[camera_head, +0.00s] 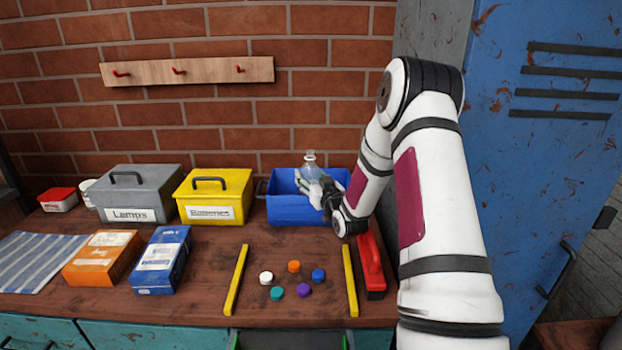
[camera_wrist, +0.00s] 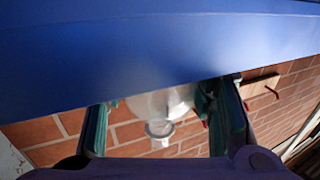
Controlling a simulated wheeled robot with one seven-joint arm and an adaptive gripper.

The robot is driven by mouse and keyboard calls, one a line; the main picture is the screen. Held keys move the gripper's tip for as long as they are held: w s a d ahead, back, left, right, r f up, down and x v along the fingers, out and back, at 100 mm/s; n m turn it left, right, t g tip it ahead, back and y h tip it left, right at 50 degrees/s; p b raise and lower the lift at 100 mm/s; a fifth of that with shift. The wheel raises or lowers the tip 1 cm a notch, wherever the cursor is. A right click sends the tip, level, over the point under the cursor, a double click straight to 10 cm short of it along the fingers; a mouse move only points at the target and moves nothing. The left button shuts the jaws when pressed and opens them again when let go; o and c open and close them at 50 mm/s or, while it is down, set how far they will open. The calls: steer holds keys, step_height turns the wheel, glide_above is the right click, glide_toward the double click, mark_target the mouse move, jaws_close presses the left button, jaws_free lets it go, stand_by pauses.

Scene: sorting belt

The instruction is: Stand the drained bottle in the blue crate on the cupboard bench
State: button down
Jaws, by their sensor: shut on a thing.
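The blue crate (camera_head: 290,212) stands at the back of the bench (camera_head: 205,270), against the brick wall. The clear bottle (camera_head: 311,168) is upright, its neck above the crate's rim and its lower part hidden by my gripper and the crate. My gripper (camera_head: 318,189) is shut on the bottle at the crate. In the wrist view the bottle (camera_wrist: 160,105) sits between my two fingers (camera_wrist: 165,112), its open mouth showing. The blue crate wall (camera_wrist: 150,45) covers the top of that view and hides part of the bottle. I cannot tell whether its base touches the crate floor.
A yellow box (camera_head: 214,199) and a grey Lamps box (camera_head: 133,196) stand left of the crate. Several coloured caps (camera_head: 294,267) lie between two yellow strips (camera_head: 236,280) in front. A red tool-like object (camera_head: 371,264) lies by my arm. A blue locker (camera_head: 540,180) stands right.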

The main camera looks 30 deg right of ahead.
steer(key=shift+f, duration=0.1)
steer(key=shift+f, duration=0.15)
steer(key=c, duration=0.7)
jaws_free()
